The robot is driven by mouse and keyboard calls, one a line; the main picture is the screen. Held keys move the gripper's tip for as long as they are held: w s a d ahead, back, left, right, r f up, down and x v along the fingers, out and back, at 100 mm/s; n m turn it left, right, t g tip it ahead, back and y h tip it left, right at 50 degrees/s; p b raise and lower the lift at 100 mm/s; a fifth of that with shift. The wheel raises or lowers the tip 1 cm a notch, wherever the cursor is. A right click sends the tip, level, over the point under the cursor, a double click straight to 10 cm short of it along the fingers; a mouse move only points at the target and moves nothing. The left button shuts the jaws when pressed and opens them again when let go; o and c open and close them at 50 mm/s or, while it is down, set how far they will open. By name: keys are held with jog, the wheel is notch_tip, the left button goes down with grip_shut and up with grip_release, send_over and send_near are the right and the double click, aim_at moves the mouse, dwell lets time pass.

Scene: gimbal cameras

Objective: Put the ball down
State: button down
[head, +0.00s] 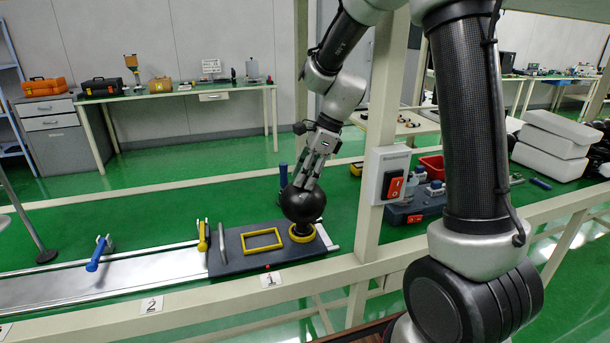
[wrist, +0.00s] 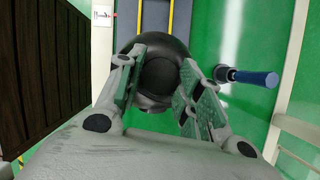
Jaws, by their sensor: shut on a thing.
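The black ball (head: 302,206) is held in my gripper (head: 307,182), whose fingers close around its upper part. In the head view the ball is directly over the yellow ring (head: 302,237) at the right end of a dark grey plate (head: 228,262). Its underside meets the ring's upper edge in the picture; I cannot tell whether it touches or hovers just above. In the wrist view the ball (wrist: 158,47) sits between both fingers (wrist: 160,85) and hides the ring.
A yellow rectangular frame (head: 262,231) lies left of the ring on the plate. A blue-handled clamp (head: 283,176) stands behind the ball and shows right of it in the wrist view (wrist: 255,78). A post with a red switch (head: 395,187) stands to the right.

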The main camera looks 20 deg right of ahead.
jog(key=c, duration=0.9)
grip_release()
jog(key=shift+c, duration=0.2)
jog(key=v, duration=0.7)
jog(key=shift+r, duration=0.3)
